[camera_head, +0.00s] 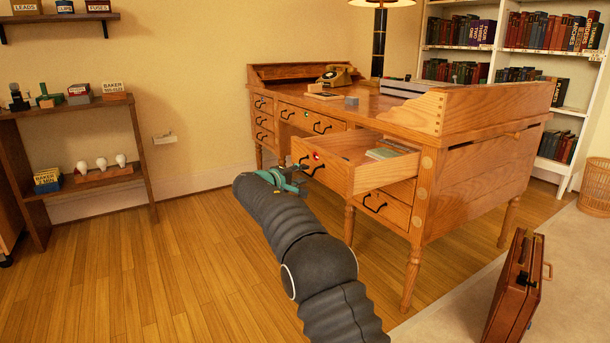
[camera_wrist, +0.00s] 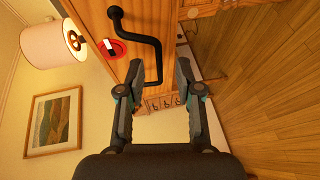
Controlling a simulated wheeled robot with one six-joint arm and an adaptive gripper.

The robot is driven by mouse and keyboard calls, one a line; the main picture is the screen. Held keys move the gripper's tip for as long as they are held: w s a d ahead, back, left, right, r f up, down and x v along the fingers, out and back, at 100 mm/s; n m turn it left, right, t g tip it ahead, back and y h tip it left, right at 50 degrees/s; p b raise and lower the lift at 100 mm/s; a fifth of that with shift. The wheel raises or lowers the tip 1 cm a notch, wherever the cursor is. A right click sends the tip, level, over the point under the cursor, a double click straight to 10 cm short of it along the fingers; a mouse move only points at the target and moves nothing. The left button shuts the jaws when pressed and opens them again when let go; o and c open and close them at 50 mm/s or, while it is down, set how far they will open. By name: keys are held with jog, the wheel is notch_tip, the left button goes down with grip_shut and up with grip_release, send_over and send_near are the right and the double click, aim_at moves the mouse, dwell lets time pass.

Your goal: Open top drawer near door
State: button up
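The wooden desk (camera_head: 480,180) has an upper right drawer (camera_head: 355,165) pulled well out, with its inside showing. Its front carries a black bar handle (camera_head: 314,169) and a small red round mark (camera_head: 316,156). My gripper (camera_head: 292,180) is in front of this drawer, close to the handle. In the wrist view my gripper (camera_wrist: 157,72) is open, its fingers apart. The black handle (camera_wrist: 155,50) reaches down between the fingertips, with no clear grip on it. The red mark (camera_wrist: 111,49) shows beside it. Whether a finger touches the handle is unclear.
Below is a shut drawer (camera_head: 384,209); a middle drawer (camera_head: 310,118) and left drawers (camera_head: 263,120) also look shut. A brown briefcase (camera_head: 516,285) stands at the right front. A shelf unit (camera_head: 75,145) stands left. Wooden floor is clear at left.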

jog(key=v, duration=0.9)
jog(key=shift+a, duration=0.15)
jog(key=s+f+g+y, duration=0.1)
jog(key=s+f+g, duration=0.2)
jog(key=f, duration=0.7)
jog(key=s+d+f+g+y, duration=0.2)
jog(key=s+d+f+g, duration=0.15)
jog(key=s+d, duration=0.5)
jog(key=s+d+r+m+y+p, duration=0.1)
jog(key=s+d+r, duration=0.4)
jog(key=s, duration=0.8)
jog(key=s+d+r+m+g+y+p, duration=0.1)
jog(key=s+d+r+m+p, duration=0.3)
jog(key=s+d, duration=0.5)
jog(key=s+d+r+m+y+p, duration=0.2)
jog(key=s+d+r+m, duration=0.4)
jog(key=s, duration=1.1)
jog(key=shift+d+g+y+p, duration=0.4)
jog(key=shift+d+y, duration=0.2)
jog(key=shift+d, duration=0.15)
